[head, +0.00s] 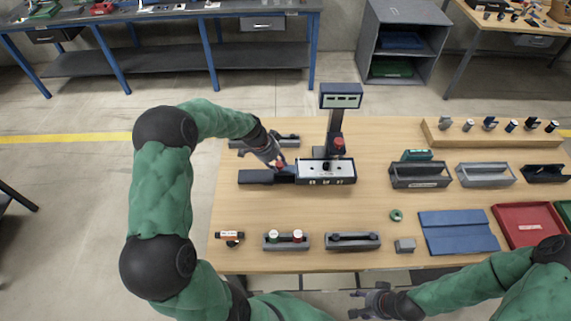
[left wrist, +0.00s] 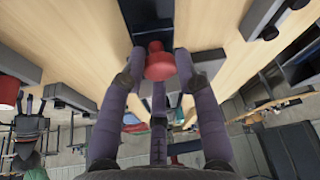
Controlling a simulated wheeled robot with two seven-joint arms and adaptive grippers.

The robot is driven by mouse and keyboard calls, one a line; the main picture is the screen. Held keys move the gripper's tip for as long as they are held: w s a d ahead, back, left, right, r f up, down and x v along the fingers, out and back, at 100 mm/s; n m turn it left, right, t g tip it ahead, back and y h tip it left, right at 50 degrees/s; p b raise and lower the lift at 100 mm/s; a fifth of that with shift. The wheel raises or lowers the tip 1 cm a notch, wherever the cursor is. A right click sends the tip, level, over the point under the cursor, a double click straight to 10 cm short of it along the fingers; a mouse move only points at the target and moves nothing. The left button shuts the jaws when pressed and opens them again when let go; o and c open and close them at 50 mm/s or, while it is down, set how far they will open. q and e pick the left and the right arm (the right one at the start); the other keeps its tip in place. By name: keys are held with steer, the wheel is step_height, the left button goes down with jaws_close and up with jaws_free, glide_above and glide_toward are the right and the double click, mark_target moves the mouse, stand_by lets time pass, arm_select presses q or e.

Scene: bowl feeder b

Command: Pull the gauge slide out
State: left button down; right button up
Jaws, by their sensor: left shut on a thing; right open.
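The gauge (head: 326,181) stands at the middle of the table, with a pale top plate and a dark post carrying a display (head: 341,96). A dark slide bar (head: 256,177) reaches out from its left side. A red knob (head: 279,164) rises from the bar near the gauge. My left gripper (head: 275,160) is shut on this knob from above. In the left wrist view the red knob (left wrist: 159,62) sits between the fingers, over a dark strip (left wrist: 148,14). My right gripper (head: 366,301) is open and empty, in front of the table's front edge.
Grey holders (head: 353,241) and a roll-like item (head: 229,236) lie along the front edge. Grey bins (head: 420,176), a blue mat (head: 459,232) and a red tray (head: 525,223) are on the right. The table between gauge and front holders is clear.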

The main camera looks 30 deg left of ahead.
arm_select(q)
steer(key=s+a+b, duration=0.4)
steer(key=s+a, duration=0.1)
steer(key=a, duration=0.4)
steer(key=s+a+b, duration=0.4)
steer(key=s+a, duration=0.2)
steer(key=a, duration=0.3)
steer(key=shift+a+r, duration=0.2)
steer(key=shift+a, duration=0.1)
steer(key=c, duration=1.3)
jaws_free()
steer(key=o, duration=0.4)
steer(key=shift+s+f, duration=0.1)
